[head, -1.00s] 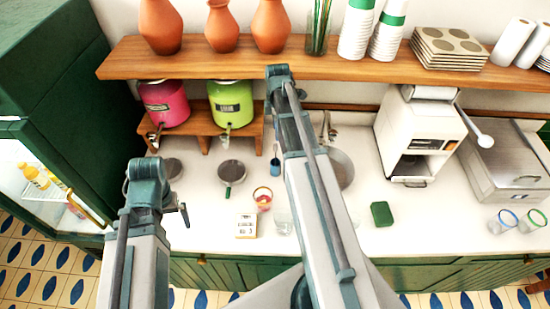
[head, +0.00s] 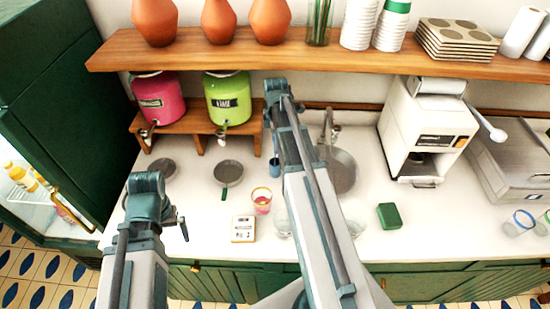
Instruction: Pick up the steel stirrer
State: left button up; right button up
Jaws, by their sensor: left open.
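A glass with pink contents (head: 261,201), a white scale-like box (head: 243,229) and a dark pan (head: 228,174) stand between left gripper and cup. A sink (head: 343,172), green sponge (head: 389,216) and white machine (head: 428,130) are right. A wooden shelf (head: 200,48) runs above.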

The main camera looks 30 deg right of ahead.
notch_tip(320, 180, down, 4)
jog(key=b, duration=0.3)
jog(key=shift+a, duration=0.1)
jog(key=shift+r, duration=0.1)
jog(key=shift+c, duration=0.3)
grip_shut()
